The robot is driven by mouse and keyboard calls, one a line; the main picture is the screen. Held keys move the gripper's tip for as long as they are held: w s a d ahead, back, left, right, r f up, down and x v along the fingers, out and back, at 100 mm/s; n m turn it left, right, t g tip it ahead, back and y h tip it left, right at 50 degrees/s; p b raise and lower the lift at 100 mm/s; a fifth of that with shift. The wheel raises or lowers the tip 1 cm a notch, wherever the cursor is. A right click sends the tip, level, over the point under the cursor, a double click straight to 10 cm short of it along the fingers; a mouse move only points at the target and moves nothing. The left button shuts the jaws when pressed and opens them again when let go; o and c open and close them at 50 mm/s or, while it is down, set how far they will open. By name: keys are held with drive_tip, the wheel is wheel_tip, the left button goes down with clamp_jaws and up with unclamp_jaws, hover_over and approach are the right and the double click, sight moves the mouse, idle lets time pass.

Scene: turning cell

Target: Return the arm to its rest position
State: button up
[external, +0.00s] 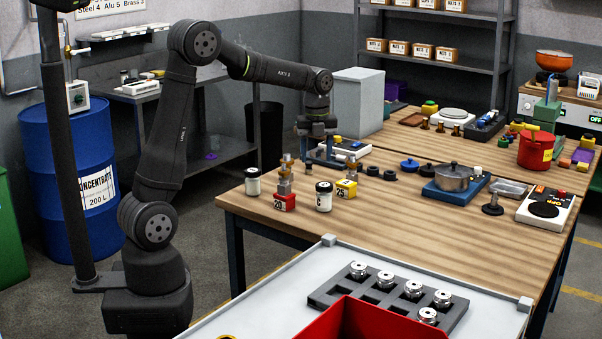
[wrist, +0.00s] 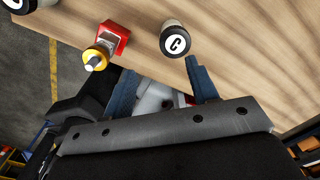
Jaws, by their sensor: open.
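My gripper (external: 318,150) points down over the far left part of the wooden table (external: 430,235) in the external view. My arm rises from its base at the left and reaches across to the right. In the wrist view my gripper (wrist: 162,85) shows two blue fingers spread apart. A pale shape shows between and beyond them; I cannot tell what it is or how far away it is. No object is visibly clamped. A red block marked 20 (external: 284,202) with a brass-coloured fitting on top stands in front of my gripper, apart from it.
A pot (external: 453,178) sits on a blue base. A grey tray with metal parts (external: 388,291) and a red bin (external: 385,325) are in front. The table's front middle is clear.

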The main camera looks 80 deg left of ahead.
drive_tip(key=s+a+f, duration=0.2)
drive_tip(key=a+f, duration=0.5)
drive_tip(key=a, duration=0.5)
drive_tip(key=shift+f, duration=0.15)
drive_tip(key=shift+w, duration=0.1)
